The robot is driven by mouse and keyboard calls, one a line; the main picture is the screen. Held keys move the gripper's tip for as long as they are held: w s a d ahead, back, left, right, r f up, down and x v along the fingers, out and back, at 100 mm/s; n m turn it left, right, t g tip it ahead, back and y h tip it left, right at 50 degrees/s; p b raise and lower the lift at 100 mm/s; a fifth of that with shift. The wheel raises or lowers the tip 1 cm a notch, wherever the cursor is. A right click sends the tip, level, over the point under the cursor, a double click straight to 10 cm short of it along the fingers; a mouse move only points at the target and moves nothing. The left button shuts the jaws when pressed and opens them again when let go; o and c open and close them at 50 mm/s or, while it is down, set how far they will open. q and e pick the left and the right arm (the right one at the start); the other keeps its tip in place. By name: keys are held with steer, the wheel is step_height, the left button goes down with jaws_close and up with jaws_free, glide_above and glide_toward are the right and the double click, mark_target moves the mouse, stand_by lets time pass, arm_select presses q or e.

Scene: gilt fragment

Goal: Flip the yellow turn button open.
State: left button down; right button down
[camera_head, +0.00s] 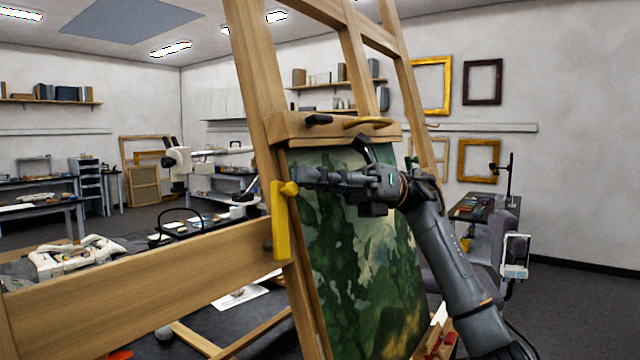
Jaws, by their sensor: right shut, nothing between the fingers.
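The yellow turn button (282,225) is a long upright bar on the left post of the wooden easel (264,80). A yellow knob (290,188) sticks out near its top. The button's lower part lies by the right end of a wide wooden board (140,280). My right gripper (298,176) is shut and empty, reaching in from the right across the green painting (355,260). Its fingertips are close to the knob; I cannot tell whether they touch it. My left gripper is not in view.
The painting stands on the easel under a wooden clamp block (330,128). Workbenches with tools (40,205) stand at the left. A small dark table (470,207) and a grey chair stand at the right. Open floor (580,300) shows at the far right.

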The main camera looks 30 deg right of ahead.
steer(key=v, duration=1.2)
steer(key=shift+f, duration=0.15)
